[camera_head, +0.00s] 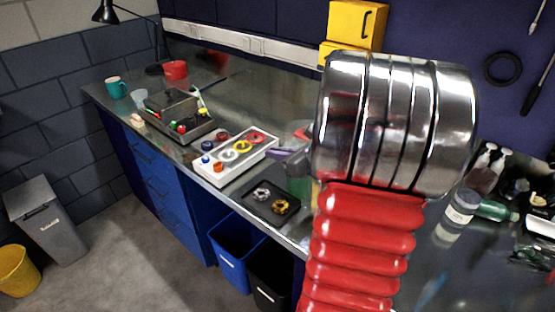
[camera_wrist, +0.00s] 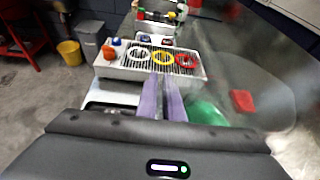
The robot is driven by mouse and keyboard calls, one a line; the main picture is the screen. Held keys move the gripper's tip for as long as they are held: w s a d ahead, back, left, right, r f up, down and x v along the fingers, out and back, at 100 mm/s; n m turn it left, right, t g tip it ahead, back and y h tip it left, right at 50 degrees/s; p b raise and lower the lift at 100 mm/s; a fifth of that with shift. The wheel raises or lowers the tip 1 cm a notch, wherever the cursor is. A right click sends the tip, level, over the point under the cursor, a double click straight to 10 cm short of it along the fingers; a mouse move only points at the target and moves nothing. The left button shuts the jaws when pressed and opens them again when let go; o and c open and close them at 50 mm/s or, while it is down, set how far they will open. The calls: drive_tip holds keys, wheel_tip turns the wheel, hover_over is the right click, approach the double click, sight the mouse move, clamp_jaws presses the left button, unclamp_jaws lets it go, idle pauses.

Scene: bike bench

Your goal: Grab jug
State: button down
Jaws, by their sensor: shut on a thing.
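My gripper (camera_wrist: 162,82) has purple fingers and shows in the wrist view, with its fingers close together. A green, rounded thing, which looks like the jug (camera_wrist: 206,113), sits right against the right finger. In the head view a grey-green part of the jug (camera_head: 298,172) shows beside the arm, which hides the rest. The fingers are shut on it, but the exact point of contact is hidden.
A white tray (camera_head: 208,175) with coloured rings and caps stands beyond the fingers. A black tray (camera_head: 285,215) with metal parts lies near the bench edge. A red thing (camera_wrist: 243,100) lies to the right. Bottles (camera_head: 460,210) stand right of my arm.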

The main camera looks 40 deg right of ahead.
drive_tip(key=shift+r, duration=2.6)
